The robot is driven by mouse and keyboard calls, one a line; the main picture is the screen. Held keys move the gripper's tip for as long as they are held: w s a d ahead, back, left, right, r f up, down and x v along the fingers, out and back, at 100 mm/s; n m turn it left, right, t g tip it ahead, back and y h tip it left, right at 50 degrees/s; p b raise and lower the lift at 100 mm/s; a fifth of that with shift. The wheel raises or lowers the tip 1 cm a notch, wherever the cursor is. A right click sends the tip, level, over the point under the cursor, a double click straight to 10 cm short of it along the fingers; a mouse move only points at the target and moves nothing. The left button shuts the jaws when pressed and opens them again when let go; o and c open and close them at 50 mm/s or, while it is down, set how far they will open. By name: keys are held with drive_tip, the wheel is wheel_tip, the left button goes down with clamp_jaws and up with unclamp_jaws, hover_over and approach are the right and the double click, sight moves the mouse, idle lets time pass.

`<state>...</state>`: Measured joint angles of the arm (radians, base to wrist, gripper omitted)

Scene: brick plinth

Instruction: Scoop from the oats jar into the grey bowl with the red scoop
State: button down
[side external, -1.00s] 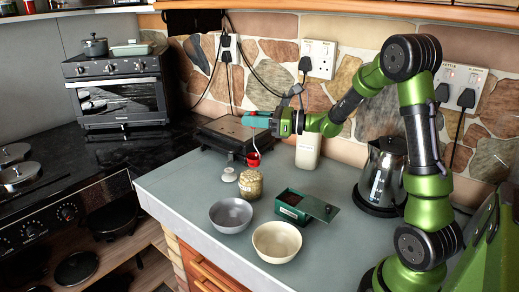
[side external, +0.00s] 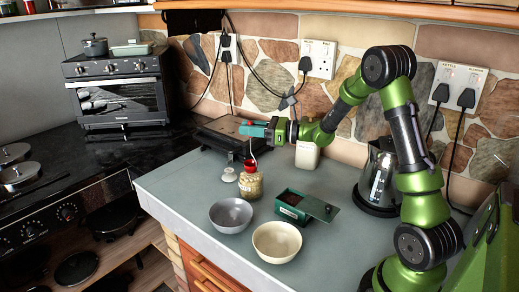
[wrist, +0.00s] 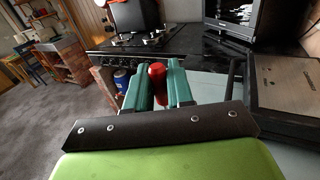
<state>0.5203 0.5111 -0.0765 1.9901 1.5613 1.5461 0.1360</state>
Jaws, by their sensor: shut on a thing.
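My gripper (side external: 256,129) is shut on the red scoop, whose red handle end (wrist: 157,80) shows between the teal fingers in the wrist view. In the side external view the scoop hangs down, its red cup (side external: 250,164) at the mouth of the oats jar (side external: 250,187). I cannot tell whether the cup is inside the mouth or just above it. The jar is open, clear and filled with pale oats. The grey bowl (side external: 231,214) stands in front of the jar, slightly left, and looks empty. The jar and bowl do not show in the wrist view.
A pale lid (side external: 229,174) lies left of the jar. A cream bowl (side external: 277,242) stands near the front edge. A green box (side external: 294,206) with its lid (side external: 320,207) aside sits right of the jar. A kettle (side external: 380,177) and a dark grill (side external: 228,135) stand farther back.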

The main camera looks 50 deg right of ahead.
drive_tip(key=shift+f, duration=3.15)
drive_tip(key=shift+r, duration=5.25)
drive_tip(key=s+a+f, duration=0.2)
drive_tip(key=a+f, duration=0.1)
drive_tip(key=a, duration=0.5)
drive_tip(key=s+a+f, duration=0.3)
drive_tip(key=a, duration=0.5)
drive_tip(key=shift+s+a+f, duration=0.25)
drive_tip(key=shift+s+f, duration=0.05)
drive_tip(key=shift+f, duration=0.05)
drive_tip(key=shift+d, duration=0.1)
